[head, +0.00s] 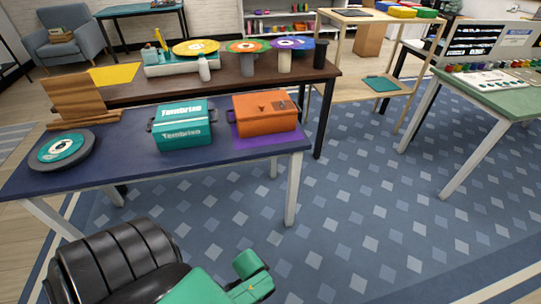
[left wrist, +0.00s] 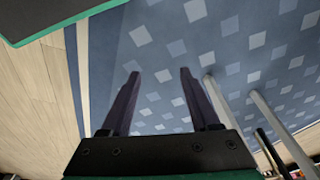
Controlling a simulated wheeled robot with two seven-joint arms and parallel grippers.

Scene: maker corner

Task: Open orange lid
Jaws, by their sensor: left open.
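An orange box with its orange lid (head: 262,102) closed stands on the right part of the dark blue table (head: 120,188). A dark clasp shows near the top of the lid. Under the box is a purple mat (head: 249,142). My left gripper (left wrist: 158,75) is open and empty in the left wrist view, its two dark fingers apart above the blue patterned floor. The box does not show in that view. Green and black parts of my own arm show at the bottom of the head view, well in front of the table. My right gripper is in neither view.
A teal box (head: 183,133) stands left of the orange box with a gap between. A dark round turntable (head: 76,160) and a wooden stand (head: 76,97) are further left. A brown table (head: 228,82) with colored discs stands behind. The table's front strip is clear.

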